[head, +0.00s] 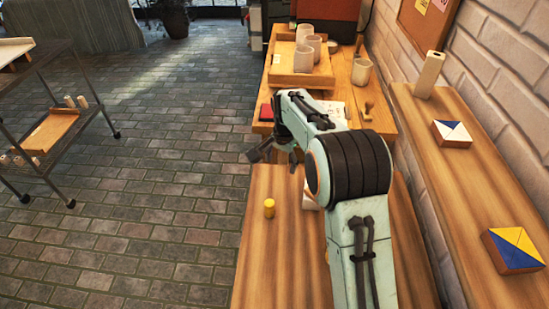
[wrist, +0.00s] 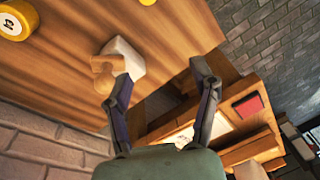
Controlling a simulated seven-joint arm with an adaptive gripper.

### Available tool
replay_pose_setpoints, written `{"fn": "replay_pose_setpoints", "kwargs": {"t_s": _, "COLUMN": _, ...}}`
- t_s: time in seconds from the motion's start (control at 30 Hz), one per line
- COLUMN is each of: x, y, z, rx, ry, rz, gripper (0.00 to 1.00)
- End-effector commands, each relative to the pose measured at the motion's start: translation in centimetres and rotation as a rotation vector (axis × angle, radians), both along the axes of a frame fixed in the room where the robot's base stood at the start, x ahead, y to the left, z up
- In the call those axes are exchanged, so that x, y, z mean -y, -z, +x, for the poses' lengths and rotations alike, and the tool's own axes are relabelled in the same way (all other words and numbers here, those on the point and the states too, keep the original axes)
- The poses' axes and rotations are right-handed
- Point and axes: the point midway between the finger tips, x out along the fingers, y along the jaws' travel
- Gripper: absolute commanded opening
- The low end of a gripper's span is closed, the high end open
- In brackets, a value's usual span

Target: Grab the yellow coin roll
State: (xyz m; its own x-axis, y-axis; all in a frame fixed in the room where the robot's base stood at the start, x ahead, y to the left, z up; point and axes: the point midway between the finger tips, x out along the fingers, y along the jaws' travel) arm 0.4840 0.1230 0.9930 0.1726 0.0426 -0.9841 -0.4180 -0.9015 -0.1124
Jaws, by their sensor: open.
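A small yellow cylinder (head: 269,208) stands upright on the wooden table in the head view, near its left edge. In the wrist view, a yellow piece (wrist: 147,2) is cut off by the top edge. Another yellow round piece with a pale marked face (wrist: 14,22) lies at the top left. I cannot tell for certain which one is the coin roll. My gripper (wrist: 158,82) is open, its two fingers apart with nothing between them. In the head view, it is over the gap between the two tables, beyond the yellow cylinder and apart from it.
A white block with a wooden part (wrist: 125,58) sits near the left finger. The far table holds a tray (head: 290,78) with cups. Painted tiles (head: 514,249) and a pale block (head: 429,74) stand on the right shelf. A cart (head: 50,130) stands left.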

Motion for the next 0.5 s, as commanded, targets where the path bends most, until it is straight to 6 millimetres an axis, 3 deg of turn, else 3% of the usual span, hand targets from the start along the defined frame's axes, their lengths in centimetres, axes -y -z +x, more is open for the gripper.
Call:
{"fn": "replay_pose_setpoints", "kwargs": {"t_s": 0.03, "x": -0.9, "y": 2.9, "z": -0.3, "rx": -0.046, "ry": -0.019, "rz": -0.012, "gripper": 0.60}}
{"fn": "replay_pose_setpoints", "kwargs": {"t_s": 0.1, "x": -1.7, "y": 6.0, "z": -1.1, "rx": -0.100, "ry": -0.039, "rz": -0.027, "gripper": 0.60}}
{"fn": "replay_pose_setpoints", "kwargs": {"t_s": 0.2, "x": -2.3, "y": 9.0, "z": -2.4, "rx": -0.159, "ry": -0.059, "rz": -0.045, "gripper": 0.60}}
{"fn": "replay_pose_setpoints", "kwargs": {"t_s": 0.5, "x": -2.7, "y": 13.4, "z": -3.0, "rx": -0.177, "ry": -0.073, "rz": -0.051, "gripper": 0.60}}
